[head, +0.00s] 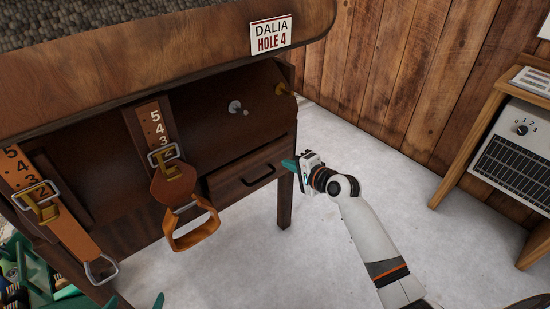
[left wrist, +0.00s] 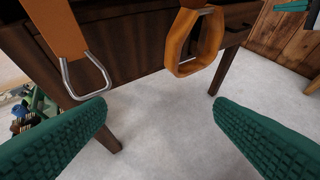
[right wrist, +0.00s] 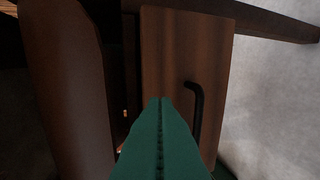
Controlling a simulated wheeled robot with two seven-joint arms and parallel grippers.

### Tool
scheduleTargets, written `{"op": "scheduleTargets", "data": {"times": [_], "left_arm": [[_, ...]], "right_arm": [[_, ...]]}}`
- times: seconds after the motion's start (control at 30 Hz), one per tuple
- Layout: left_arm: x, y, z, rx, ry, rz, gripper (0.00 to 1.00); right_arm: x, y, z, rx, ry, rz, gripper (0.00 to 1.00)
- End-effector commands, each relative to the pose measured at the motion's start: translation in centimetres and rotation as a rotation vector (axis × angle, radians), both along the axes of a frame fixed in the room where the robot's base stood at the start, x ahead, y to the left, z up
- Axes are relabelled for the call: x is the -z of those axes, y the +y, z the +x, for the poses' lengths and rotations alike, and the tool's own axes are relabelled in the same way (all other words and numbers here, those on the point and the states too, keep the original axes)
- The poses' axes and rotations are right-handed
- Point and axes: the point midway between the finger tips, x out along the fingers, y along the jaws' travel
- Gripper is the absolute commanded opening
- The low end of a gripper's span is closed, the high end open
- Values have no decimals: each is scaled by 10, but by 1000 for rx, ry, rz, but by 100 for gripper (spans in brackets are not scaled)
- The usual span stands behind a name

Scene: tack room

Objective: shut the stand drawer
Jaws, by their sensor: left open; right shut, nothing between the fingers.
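The stand drawer (head: 228,182) is a dark wooden front with a black bar handle (head: 259,177), low on the right of the wooden stand (head: 110,222). Its front seems to stand slightly proud of the stand; I cannot tell how far. My right gripper (head: 291,165) is shut and empty, just right of the drawer by the stand's leg. In the right wrist view its closed green fingers (right wrist: 160,105) point at the drawer front (right wrist: 185,50), left of the handle (right wrist: 195,115); contact cannot be told. My left gripper (left wrist: 160,105) is open and empty, below the hanging straps.
A leather strap with an orange stirrup (head: 192,232) hangs left of the drawer, and another strap (head: 75,232) hangs further left. A heater (head: 515,150) sits under a wooden table at right. Green items lie at lower left. The pale floor between is clear.

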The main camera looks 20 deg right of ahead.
Motion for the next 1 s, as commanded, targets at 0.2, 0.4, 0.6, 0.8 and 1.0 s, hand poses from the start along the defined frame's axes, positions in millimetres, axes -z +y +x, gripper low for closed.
{"op": "scheduleTargets", "data": {"times": [0.2,0.4,0.6,0.8,1.0], "left_arm": [[-34,-13,26,19,-267,-63,77],[-66,-21,36,32,-473,-114,77],[-85,-24,39,39,-587,-143,77],[-90,-25,39,39,-612,-150,77],[-90,-25,39,39,-611,-149,77]], "right_arm": [[11,11,29,-1,-1,2,0],[9,19,51,0,-2,2,0],[9,23,61,0,-1,1,0],[8,23,63,0,-1,1,0],[8,23,63,0,-1,1,0]]}}
